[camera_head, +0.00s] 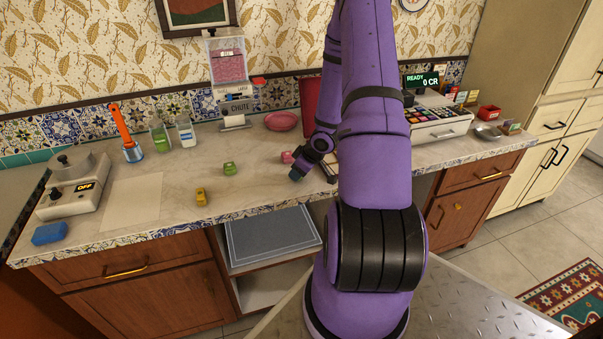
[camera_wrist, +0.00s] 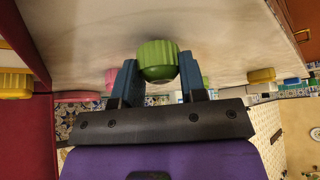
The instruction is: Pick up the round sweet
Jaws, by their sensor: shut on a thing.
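A round green sweet (camera_wrist: 157,60) with a ribbed side is between the two blue fingers of my gripper (camera_wrist: 155,75) in the wrist view. The fingers are shut on it. In the head view my gripper (camera_head: 297,174) is low over the counter; the held sweet is hidden there. Whether the sweet touches the counter cannot be told. A pink sweet (camera_head: 287,157) is just behind my gripper. Another green sweet (camera_head: 229,168) and a yellow sweet (camera_head: 200,196) lie farther left on the counter.
A pink dish (camera_head: 282,121) and a sweet dispenser (camera_head: 229,80) stand at the back. A red upright object (camera_head: 309,100) is behind my arm. A cash register (camera_head: 434,118) is on the right. A white sheet (camera_head: 133,204) and blue sponge (camera_head: 49,233) lie at left.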

